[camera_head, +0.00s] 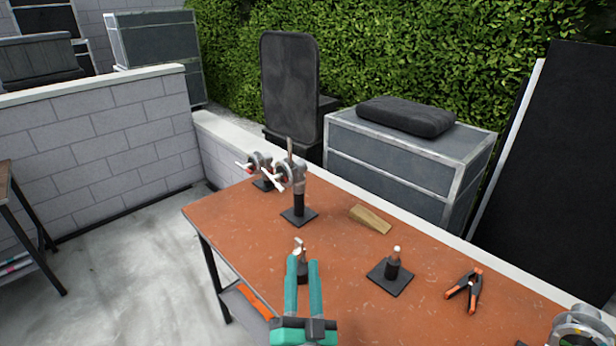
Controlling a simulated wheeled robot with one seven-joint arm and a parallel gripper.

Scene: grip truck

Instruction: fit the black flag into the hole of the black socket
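My gripper (302,262) has two teal fingers reaching over the front of the table. The fingers are apart. A small dark piece with a silver metal top (299,244) shows between and just beyond the fingertips. I cannot tell whether they touch it. Another black tube (299,203) on a square base, farther back, carries a metal clamp head. I cannot tell for sure which thing is the black flag; a tall black panel (290,85) stands behind the table.
The orange-brown table (240,240) also bears a wooden wedge (371,218), a second metal clamp head (260,163), an orange-tipped spring clamp (464,291) and a metal part (580,328) at lower right. A low wall, cases and a hedge stand behind it.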

